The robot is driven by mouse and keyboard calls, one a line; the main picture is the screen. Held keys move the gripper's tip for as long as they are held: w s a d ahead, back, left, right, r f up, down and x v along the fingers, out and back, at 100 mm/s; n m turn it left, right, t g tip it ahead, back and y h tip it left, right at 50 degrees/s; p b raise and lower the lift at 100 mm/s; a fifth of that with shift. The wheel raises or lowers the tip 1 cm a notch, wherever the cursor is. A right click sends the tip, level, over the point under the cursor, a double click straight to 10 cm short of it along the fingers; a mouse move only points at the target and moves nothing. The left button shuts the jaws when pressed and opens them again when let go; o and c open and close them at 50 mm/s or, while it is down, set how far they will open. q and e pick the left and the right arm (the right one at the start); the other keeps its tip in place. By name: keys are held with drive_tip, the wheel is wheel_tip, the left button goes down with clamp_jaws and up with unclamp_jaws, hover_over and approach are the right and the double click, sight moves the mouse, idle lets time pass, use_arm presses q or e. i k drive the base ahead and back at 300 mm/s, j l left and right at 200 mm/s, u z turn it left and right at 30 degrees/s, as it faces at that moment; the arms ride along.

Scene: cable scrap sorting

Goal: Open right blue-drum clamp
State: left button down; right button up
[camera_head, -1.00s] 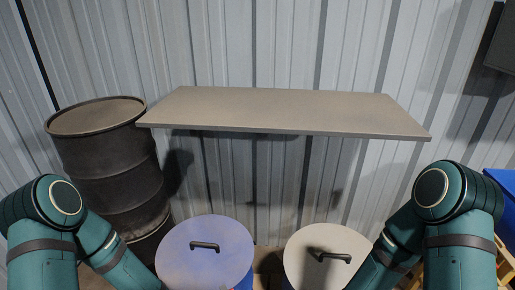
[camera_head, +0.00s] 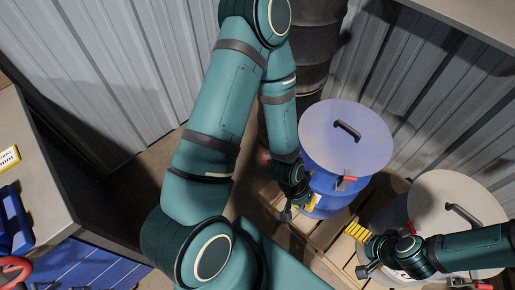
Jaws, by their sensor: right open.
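The blue drum (camera_head: 325,192) stands upright under a round blue lid (camera_head: 368,142) with a dark handle. A red-handled clamp (camera_head: 347,180) sits at the front of its rim, and its latch position is too small to tell. A small red part (camera_head: 266,158) shows at the left, partly hidden by my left arm. My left gripper (camera_head: 288,208) hangs close beside the drum's left front. Its fingers are too unclear to tell open or shut. My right gripper (camera_head: 374,254) reaches in from the right, open, in front of the pale-lidded drum and apart from the red clamp.
A pale-lidded drum (camera_head: 438,190) stands at the right, with a red part (camera_head: 480,286) low on it. Both drums are on a wooden pallet (camera_head: 327,240). A dark barrel (camera_head: 318,35) stands behind. A work table (camera_head: 45,150) edges the left side.

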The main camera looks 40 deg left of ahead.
sight(347, 177)
drive_tip(key=k+j+u, duration=0.1)
drive_tip(key=j, duration=0.35)
drive_tip(key=k+j+u, duration=0.1)
drive_tip(key=j, duration=0.3)
drive_tip(key=k+j, duration=0.15)
drive_tip(key=j, duration=0.3)
drive_tip(key=u, duration=0.05)
